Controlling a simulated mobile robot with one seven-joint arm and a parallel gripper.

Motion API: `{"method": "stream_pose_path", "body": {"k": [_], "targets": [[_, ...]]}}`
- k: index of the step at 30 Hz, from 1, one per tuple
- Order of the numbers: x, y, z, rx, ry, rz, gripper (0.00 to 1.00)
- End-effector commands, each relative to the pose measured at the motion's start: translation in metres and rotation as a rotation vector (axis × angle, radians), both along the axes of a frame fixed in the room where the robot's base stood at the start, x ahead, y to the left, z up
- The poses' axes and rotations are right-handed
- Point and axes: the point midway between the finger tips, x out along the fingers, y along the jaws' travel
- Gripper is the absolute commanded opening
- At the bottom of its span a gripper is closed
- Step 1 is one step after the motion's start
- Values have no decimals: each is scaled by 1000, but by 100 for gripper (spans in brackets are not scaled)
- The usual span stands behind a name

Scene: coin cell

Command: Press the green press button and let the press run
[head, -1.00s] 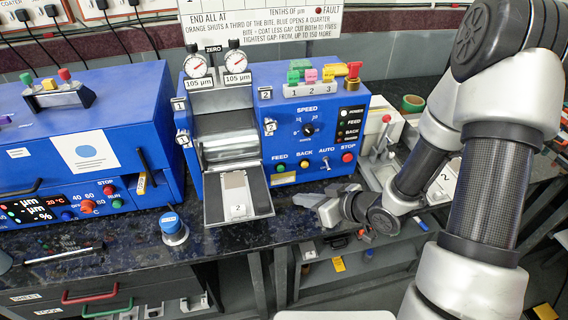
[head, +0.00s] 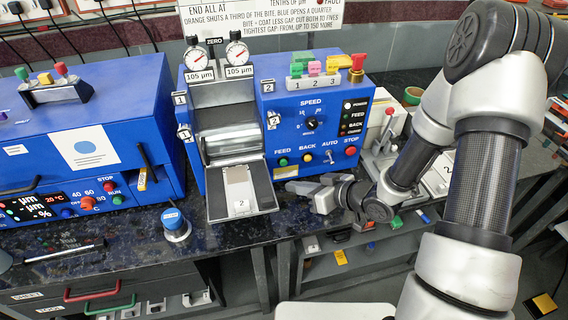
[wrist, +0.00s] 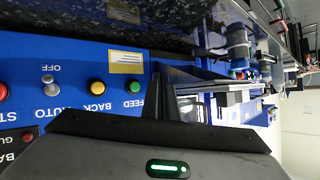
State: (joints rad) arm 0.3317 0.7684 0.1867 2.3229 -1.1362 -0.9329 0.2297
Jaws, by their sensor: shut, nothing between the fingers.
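The green button labelled FEED (head: 283,162) is on the front panel of the blue roller press (head: 318,78). It also shows in the wrist view (wrist: 134,87), left of my dark fingers. My gripper (head: 288,186) is shut and empty, just below and slightly right of the button in the head view. In the wrist view my fingertips (wrist: 157,75) stand beside the green button with a visible gap in the picture; the depth gap cannot be told. The press tray (head: 215,205) carries a pale strip and a card marked 2, in front of the roller (head: 232,142).
The yellow BACK button (head: 307,158), AUTO switch (head: 329,157) and red STOP button (head: 350,152) sit right of FEED. A blue-capped pot (head: 174,223) stands left of the tray. Another blue machine (head: 90,130) is at left. A hand press (head: 385,140) is at right.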

Motion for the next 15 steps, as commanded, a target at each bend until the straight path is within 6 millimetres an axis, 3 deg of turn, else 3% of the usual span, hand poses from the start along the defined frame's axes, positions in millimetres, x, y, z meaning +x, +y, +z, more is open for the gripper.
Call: {"method": "stream_pose_path", "body": {"k": [9, 15], "targets": [[41, 11, 1, 0, -1, 0, 0], [51, 15, 0, 0, 0, 0, 0]]}}
